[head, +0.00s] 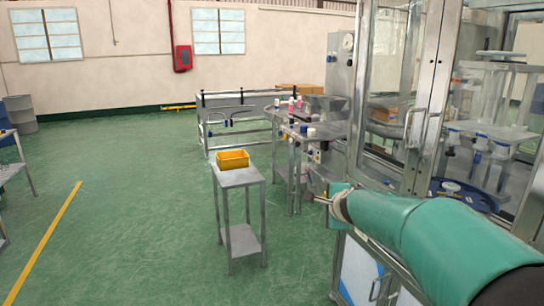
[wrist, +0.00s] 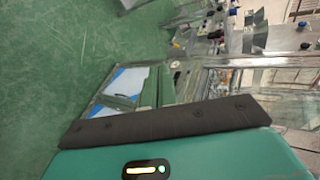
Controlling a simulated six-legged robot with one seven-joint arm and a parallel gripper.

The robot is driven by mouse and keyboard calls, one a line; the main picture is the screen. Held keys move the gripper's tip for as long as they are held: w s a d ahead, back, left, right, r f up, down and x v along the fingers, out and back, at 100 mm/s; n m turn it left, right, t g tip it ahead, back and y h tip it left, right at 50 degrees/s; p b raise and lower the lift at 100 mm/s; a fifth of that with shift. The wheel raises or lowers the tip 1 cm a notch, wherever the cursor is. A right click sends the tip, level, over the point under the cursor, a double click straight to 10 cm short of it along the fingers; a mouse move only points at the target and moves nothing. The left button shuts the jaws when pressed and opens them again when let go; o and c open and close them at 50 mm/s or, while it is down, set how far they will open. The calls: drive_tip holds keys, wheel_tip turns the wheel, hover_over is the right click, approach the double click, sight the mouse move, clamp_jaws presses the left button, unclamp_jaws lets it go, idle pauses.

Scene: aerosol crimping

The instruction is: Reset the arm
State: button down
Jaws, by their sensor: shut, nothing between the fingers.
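My arm, in a teal cover, reaches in from the lower right of the head view. At its far end my gripper (head: 322,200) shows only as a small thin tip, pointing left, with nothing seen in it. It appears to the right of a small metal stand (head: 238,178) and in front of the machine; the exact gap cannot be told. The wrist view is turned sideways and shows a teal cover with a dark strip across its lower part. The fingers cannot be made out there.
A yellow bin (head: 233,159) sits on the metal stand. The glass-doored machine (head: 400,90) fills the right, close to my arm. A conveyor frame (head: 235,118) and a table with small bottles (head: 295,125) stand behind. Green floor (head: 130,190) is open at left, with a yellow line.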

drive_tip(key=s+a+r+n+g, duration=0.1)
drive_tip(key=s+a+n+g, duration=0.2)
drive_tip(key=s+n, duration=1.25)
drive_tip(key=s+d+f+n+g, duration=0.1)
drive_tip(key=s+f, duration=0.2)
drive_tip(key=s, duration=0.8)
drive_tip(key=s+d+f+n+g+h, duration=0.1)
drive_tip(key=s+d+f+g, duration=0.1)
drive_tip(key=s, duration=0.9)
drive_tip(key=shift+s+d+f, duration=0.15)
drive_tip(key=shift+d+f, duration=0.05)
drive_tip(key=shift+f, duration=0.2)
